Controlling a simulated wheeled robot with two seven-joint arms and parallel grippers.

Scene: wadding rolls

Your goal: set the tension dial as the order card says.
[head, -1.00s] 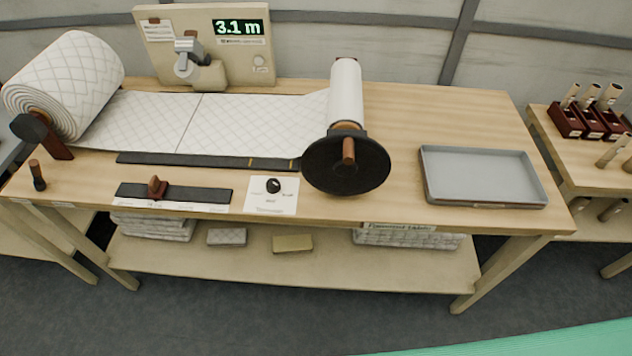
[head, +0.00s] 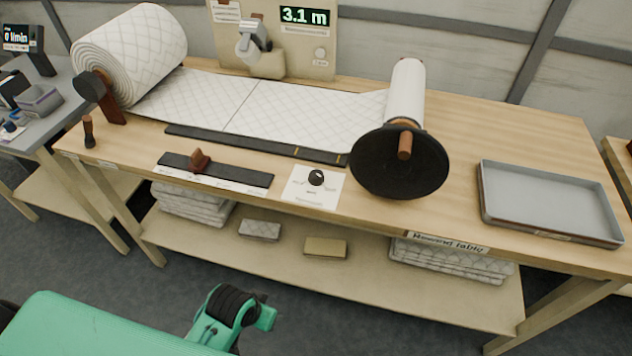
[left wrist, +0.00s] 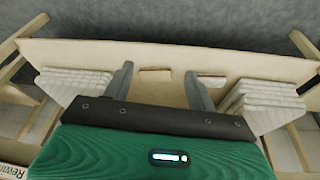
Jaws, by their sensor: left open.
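The tension dial is probably the small black knob (head: 316,177) on a white plate (head: 313,191) at the table's front edge. The plate's print and the knob's exact setting are too small to read. Paper cards (head: 226,10) hang on the beige panel behind the cloth. Their text is unreadable, and I cannot tell whether one is the order card. My left arm enters at lower left in the head view, in front of the table and well short of the dial. In the left wrist view my left gripper (left wrist: 160,84) is open and empty, with the lower shelf beyond its fingers. My right gripper is not in view.
On the table (head: 520,130) are a large wadding roll (head: 135,50), a smaller roll with a black disc (head: 400,163), a slider on a dark strip (head: 235,174) and a grey tray (head: 550,203). Folded wadding (head: 190,205) lies on the shelf below. The display reads 3.1 m.

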